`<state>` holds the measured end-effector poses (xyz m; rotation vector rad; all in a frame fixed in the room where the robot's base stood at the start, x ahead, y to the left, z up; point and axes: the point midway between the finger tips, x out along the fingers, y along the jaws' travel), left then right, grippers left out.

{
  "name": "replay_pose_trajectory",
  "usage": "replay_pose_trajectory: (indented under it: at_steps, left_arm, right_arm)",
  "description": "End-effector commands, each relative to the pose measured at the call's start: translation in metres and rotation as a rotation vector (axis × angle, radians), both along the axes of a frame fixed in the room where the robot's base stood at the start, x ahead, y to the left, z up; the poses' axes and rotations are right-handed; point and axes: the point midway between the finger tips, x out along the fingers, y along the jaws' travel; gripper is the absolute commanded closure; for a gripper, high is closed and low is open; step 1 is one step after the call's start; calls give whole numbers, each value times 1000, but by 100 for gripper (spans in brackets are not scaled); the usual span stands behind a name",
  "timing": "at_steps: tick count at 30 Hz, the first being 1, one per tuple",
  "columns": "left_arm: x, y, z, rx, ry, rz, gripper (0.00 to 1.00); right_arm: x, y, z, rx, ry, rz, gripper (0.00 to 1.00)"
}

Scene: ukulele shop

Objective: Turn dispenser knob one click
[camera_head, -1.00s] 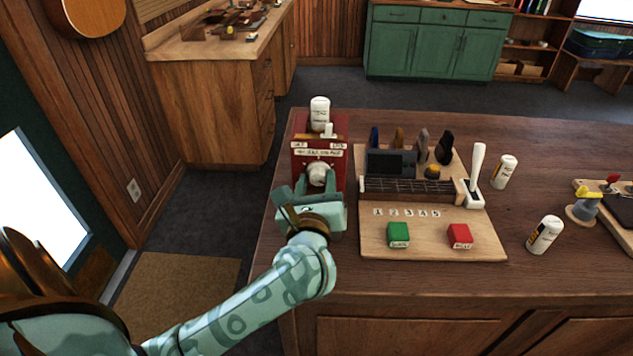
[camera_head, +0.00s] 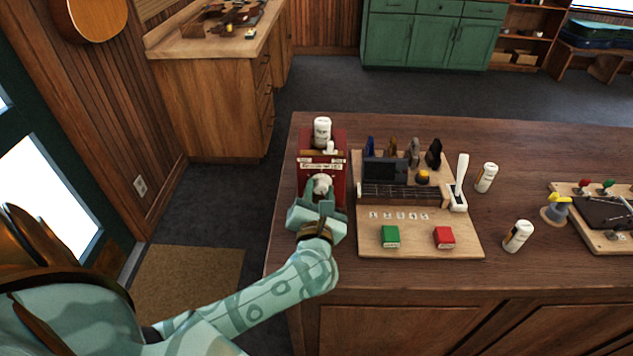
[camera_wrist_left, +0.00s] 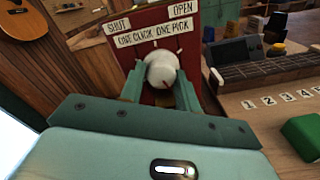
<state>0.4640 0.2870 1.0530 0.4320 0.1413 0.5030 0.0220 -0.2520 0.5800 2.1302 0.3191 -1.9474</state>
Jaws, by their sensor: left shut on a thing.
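The red dispenser (camera_head: 337,165) stands at the left end of the counter, with a white bottle (camera_head: 322,131) on top. Its labels read "SHUT", "OPEN" and "ONE CLICK ONE PICK" in the left wrist view. My right gripper is not in view.
Right of the dispenser is a wooden board (camera_head: 420,243) with a green block (camera_head: 390,237), a red block (camera_head: 444,238), a small dark screen and a white lever (camera_head: 460,178). The counter's front right is clear.

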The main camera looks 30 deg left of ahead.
Motion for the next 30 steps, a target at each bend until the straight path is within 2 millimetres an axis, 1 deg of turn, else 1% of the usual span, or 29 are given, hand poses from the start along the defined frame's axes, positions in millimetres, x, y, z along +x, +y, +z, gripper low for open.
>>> replay_pose_trajectory:
  at_steps: [1,3,12,19,30]
  left_arm:
    - [1,0,7,33,18,-1,91]
    - [1,0,6,81,46,-1,91]
    - [1,0,4,227,135,0,91]
    - [1,1,2,277,166,0,91]
    - [1,1,2,288,171,2,91]
  right_arm:
    - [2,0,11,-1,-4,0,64]
    - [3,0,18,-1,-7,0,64]
    - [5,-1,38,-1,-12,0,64]
    - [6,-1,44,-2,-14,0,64]
    - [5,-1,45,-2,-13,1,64]
